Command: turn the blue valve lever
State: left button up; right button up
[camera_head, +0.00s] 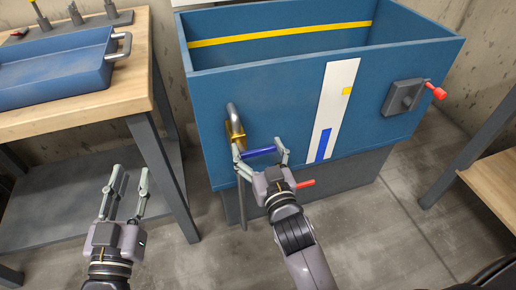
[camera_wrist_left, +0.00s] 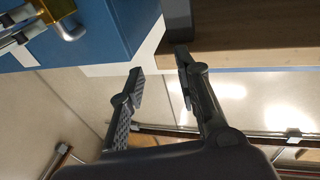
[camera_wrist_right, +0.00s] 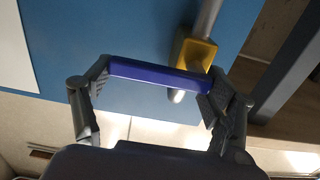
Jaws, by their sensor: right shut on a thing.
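The blue valve lever (camera_head: 261,152) sticks out sideways from a brass valve (camera_head: 235,130) on the front of the blue tank (camera_head: 270,85). My right gripper (camera_head: 262,156) is at the lever, its fingers at the lever's two ends. In the right wrist view the lever (camera_wrist_right: 160,78) spans between the fingers, with the brass valve (camera_wrist_right: 195,53) just behind its right end. My left gripper (camera_head: 124,187) is open and empty, low beside the workbench. In the left wrist view nothing lies between its fingers (camera_wrist_left: 160,85).
A workbench (camera_head: 130,85) with a blue tray (camera_head: 55,72) stands at the left. A grey box with a red handle (camera_head: 436,90) is on the tank's right front. A white gauge strip (camera_head: 335,105) is between. A wooden-topped table (camera_head: 495,175) stands at the right. Floor is clear in front.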

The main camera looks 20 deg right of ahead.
jog(key=shift+c, duration=1.2)
